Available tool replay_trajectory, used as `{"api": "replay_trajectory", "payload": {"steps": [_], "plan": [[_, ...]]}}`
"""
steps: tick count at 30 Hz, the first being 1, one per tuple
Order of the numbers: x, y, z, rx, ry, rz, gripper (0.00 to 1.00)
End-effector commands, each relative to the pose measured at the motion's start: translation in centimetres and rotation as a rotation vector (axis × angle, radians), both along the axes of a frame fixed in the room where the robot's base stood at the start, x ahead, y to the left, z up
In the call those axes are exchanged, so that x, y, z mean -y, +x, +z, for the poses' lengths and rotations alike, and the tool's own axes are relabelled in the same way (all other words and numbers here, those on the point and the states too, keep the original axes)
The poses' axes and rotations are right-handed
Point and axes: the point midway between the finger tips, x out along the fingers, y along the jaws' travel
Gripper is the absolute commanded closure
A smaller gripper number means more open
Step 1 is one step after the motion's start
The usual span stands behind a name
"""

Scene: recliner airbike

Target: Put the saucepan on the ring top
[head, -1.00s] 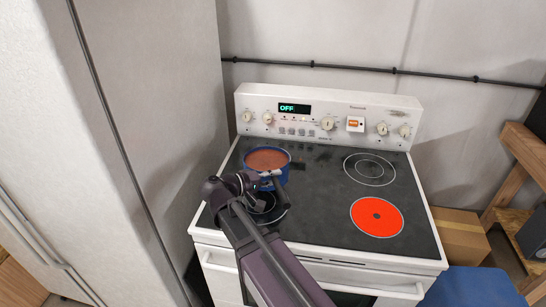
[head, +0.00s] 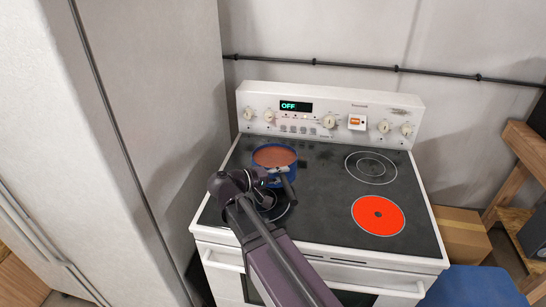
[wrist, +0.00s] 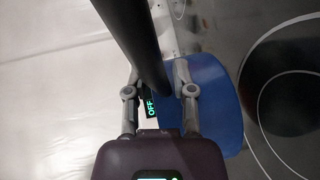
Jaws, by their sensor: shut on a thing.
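The saucepan (head: 262,174) is blue with reddish-brown contents and a dark handle. It is over the left rear part of the black cooktop (head: 325,185); I cannot tell whether it touches the surface. My gripper (head: 277,177) is at its front side, shut on the dark handle (wrist: 143,45). In the wrist view the handle runs between the fingers, and the blue wall (wrist: 213,85) shows beside them. A ring (head: 378,215) at the front right glows red and is bare. A dark ring (head: 371,168) at the rear right is bare. The front left ring is partly hidden by my arm.
The white stove's back panel (head: 400,108) with knobs and an "OFF" display stands behind the cooktop. A tall pale cabinet (head: 150,130) rises close on the left. The right half of the cooktop is clear. A cardboard box (head: 462,232) is right of the stove.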

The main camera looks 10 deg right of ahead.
Motion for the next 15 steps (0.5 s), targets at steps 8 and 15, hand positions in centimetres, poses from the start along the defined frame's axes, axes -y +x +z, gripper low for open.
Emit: {"api": "replay_trajectory", "payload": {"steps": [8, 15], "plan": [[0.6, -0.1, 0.0, 0.021, -0.003, 0.004, 1.0], [2.3, -0.2, 0.1, 0.057, -0.003, 0.003, 1.0]]}}
